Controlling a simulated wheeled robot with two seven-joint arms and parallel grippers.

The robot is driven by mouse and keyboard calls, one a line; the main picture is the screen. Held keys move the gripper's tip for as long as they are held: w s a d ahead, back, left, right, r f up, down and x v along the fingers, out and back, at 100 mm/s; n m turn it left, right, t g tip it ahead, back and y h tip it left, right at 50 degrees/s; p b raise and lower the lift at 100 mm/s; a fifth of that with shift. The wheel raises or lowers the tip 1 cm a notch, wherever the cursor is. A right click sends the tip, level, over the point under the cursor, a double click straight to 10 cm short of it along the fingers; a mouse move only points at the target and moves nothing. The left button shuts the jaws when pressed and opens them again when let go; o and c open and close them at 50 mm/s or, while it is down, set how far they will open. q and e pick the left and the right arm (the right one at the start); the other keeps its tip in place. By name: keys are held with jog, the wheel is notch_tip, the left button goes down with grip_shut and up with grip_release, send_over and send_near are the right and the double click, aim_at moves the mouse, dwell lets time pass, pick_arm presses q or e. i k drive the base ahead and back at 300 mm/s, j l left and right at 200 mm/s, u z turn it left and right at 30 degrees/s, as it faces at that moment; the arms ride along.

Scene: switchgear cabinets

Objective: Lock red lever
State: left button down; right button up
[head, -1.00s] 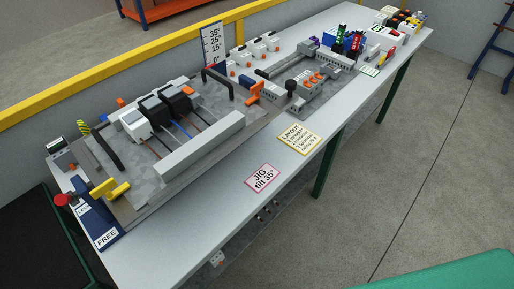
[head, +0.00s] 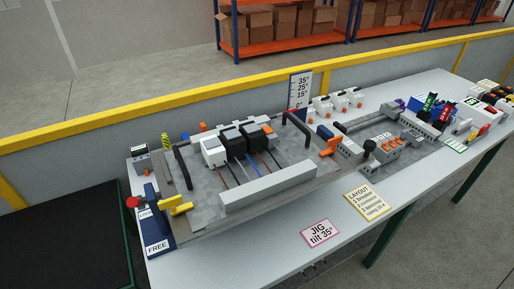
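A round red knob (head: 132,202), which looks like the end of the red lever, is at the left end of the tilting jig (head: 205,220). It stands beside a blue plate (head: 158,228) with a white LOCK label (head: 146,213) and a white FREE label (head: 158,247). In the picture the knob is nearer the LOCK label than the FREE label. The lever's shaft is too small to make out clearly. A yellow handle (head: 178,206) is just right of the plate. Neither of my grippers is in view.
The jig carries black and white breakers (head: 235,143), a grey duct (head: 268,188) and black handles (head: 297,132). An angle scale (head: 299,90) stands behind. Sign cards (head: 320,233) lie at the table's front edge. A yellow rail (head: 200,105) runs behind the table (head: 230,248).

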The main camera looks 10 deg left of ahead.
aim_at(137, 201)
jog(key=k+j+u, duration=0.2)
jog(key=j+u, duration=0.2)
jog(key=k+j+u, duration=0.15)
jog(key=j+u, duration=0.2)
